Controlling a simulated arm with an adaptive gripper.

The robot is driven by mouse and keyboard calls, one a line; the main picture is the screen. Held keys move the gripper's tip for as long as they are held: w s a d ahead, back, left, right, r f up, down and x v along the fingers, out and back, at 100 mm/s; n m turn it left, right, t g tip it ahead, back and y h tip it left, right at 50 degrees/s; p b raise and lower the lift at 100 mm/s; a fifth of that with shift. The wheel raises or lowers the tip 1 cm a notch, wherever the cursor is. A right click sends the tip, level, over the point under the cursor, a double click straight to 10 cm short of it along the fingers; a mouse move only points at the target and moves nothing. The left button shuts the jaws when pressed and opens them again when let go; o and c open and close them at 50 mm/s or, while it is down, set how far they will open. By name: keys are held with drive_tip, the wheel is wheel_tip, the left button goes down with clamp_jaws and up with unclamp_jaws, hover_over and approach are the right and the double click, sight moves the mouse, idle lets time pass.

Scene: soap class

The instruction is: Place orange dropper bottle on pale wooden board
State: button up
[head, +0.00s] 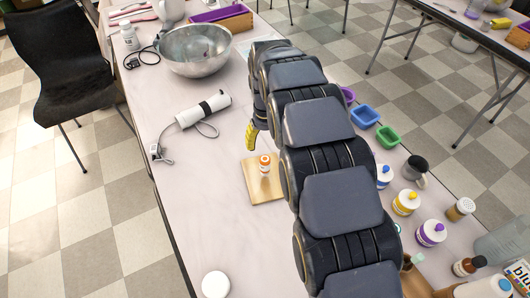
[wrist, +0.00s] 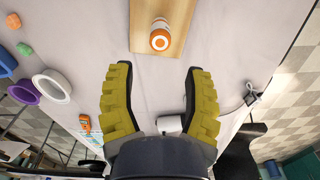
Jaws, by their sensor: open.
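The orange dropper bottle (head: 265,164) is small, with an orange and white label and a white top. It stands upright on the pale wooden board (head: 262,190), near the board's far edge, in the head view. In the wrist view the bottle (wrist: 160,36) is seen on the board (wrist: 144,12), beyond the fingertips. In the head view one yellow finger of my gripper (head: 250,138) shows just behind the board; my arm hides the rest.
A white roll-shaped device with a cable (head: 204,109) and a steel bowl (head: 196,50) lie farther back on the table. Blue (head: 364,116) and green (head: 388,137) trays and several capped bottles line the right side. A round white lid (head: 216,284) lies at the front. The table left of the board is clear.

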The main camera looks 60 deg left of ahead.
wheel_tip(320, 180, up, 2)
drive_tip(key=shift+r, duration=0.1)
drive_tip(key=w+d+r+m, duration=0.2)
drive_tip(key=w+d+r, duration=0.25)
drive_tip(key=d, duration=0.25)
drive_tip(key=w+d+r+m, duration=0.25)
drive_tip(key=w+d, duration=0.25)
drive_tip(key=d, duration=0.3)
drive_tip(key=w+d+r+m, duration=0.1)
drive_tip(key=d+r+m, duration=0.15)
drive_tip(key=d, duration=0.55)
drive_tip(key=d+r+m, duration=0.1)
drive_tip(key=d+r, duration=0.2)
drive_tip(key=d, duration=0.5)
drive_tip(key=s+d+m+g, duration=0.1)
drive_tip(key=s+d+m, duration=0.7)
drive_tip(key=s+d, duration=0.8)
drive_tip(key=d, duration=0.3)
drive_tip(key=shift+s+r+g, duration=0.25)
drive_tip(key=shift+s+g, duration=0.05)
drive_tip(key=shift+s, duration=0.05)
